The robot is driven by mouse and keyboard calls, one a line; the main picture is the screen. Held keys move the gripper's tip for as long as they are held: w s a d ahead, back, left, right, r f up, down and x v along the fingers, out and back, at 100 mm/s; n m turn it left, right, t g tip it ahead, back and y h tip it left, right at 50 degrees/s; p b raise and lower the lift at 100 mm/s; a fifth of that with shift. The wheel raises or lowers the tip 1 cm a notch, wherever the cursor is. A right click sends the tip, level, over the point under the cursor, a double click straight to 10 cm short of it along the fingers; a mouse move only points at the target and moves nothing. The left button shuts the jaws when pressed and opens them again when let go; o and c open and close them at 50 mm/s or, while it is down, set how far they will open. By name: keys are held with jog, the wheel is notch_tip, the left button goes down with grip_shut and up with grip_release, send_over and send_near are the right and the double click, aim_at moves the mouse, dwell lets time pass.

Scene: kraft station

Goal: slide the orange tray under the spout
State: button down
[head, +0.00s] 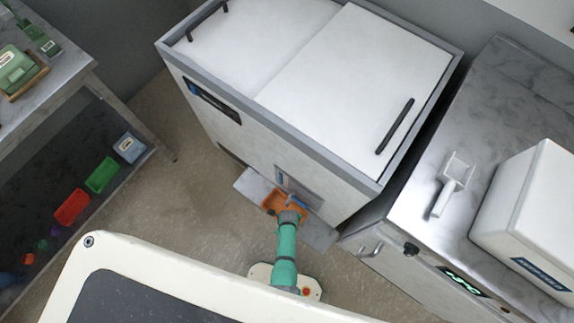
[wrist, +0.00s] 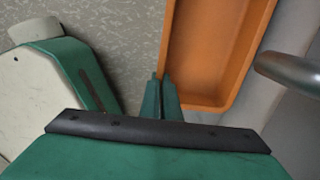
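The orange tray (head: 271,204) sits on a grey metal shelf at the foot of the white machine's front, partly covered by my gripper. In the wrist view the tray (wrist: 215,45) is empty where it shows. My gripper (wrist: 161,78) has its two narrow green fingers close together, one on each side of the tray's near-left rim, pinching it. In the head view my gripper (head: 290,208) is over the tray's right part. A round metal tube, seemingly the spout (wrist: 288,70), is to the right of the tray, apart from it in the picture.
The white machine (head: 262,150) with flat lids stands behind the tray; the grey shelf (head: 320,233) extends to the right. A counter (head: 420,195) with a white scoop (head: 453,182) and a white box (head: 530,215) is at right. Several coloured bins lie under the left table.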

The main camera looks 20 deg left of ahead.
jog(key=shift+w+d, duration=0.3)
jog(key=shift+d, duration=0.2)
jog(key=c, duration=1.9)
grip_release()
jog(key=shift+r, duration=0.1)
jog(key=shift+r, duration=5.35)
